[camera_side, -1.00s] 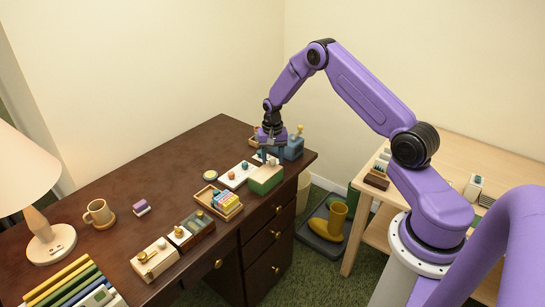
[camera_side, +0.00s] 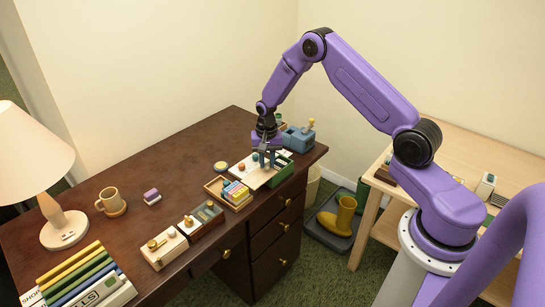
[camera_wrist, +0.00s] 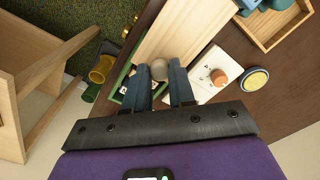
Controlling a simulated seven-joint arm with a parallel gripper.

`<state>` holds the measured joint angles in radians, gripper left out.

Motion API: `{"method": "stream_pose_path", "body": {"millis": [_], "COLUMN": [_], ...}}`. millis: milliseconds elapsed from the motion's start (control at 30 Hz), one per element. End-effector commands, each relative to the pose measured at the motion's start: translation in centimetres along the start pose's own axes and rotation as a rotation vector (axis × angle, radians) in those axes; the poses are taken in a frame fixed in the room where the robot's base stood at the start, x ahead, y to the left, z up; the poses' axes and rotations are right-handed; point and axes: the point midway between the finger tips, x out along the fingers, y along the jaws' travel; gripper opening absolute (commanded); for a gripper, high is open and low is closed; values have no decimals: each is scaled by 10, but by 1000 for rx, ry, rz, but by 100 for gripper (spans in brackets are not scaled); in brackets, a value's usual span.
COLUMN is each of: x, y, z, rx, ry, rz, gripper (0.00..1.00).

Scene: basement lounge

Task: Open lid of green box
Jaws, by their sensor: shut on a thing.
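The green box (camera_side: 285,170) stands near the right front corner of the dark desk, with part of its inside uncovered. Its pale wooden lid (camera_wrist: 190,32) is slid off to the left, lying across toward the white board. My gripper (camera_side: 267,160) points down over the lid. In the wrist view, my gripper (camera_wrist: 165,80) is shut on the lid's round beige knob (camera_wrist: 159,69). The green rim (camera_wrist: 121,78) and something white with dark marks inside the box show beside the fingers. The side view hides the knob behind the fingers.
A white board (camera_wrist: 202,80) with an orange knob lies close beside the lid. A tray of coloured blocks (camera_side: 235,195) is left of it, a blue-grey box (camera_side: 298,139) behind. A round dish (camera_side: 221,166) lies further left. The desk's back left is clear.

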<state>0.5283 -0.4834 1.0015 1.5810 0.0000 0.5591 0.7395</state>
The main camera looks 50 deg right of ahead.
Motion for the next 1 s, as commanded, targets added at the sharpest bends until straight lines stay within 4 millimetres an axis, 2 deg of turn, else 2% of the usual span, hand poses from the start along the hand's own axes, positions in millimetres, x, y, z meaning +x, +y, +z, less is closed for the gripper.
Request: {"method": "stream_pose_path", "body": {"millis": [167,200,267,300,667,867,1000], "x": [0,0,0,0,-5,-32,-62], "y": [0,0,0,0,0,0,0], "z": [-1,-1,-1,-1,-1,-1,-1], "rx": [1,1,1,1,1,1,2], "ry": [2,2,1,1,1,3,4], "rz": [-1,-1,-1,-1,-1,-3,-4], "gripper": [0,27,47,50,50,50,50]}}
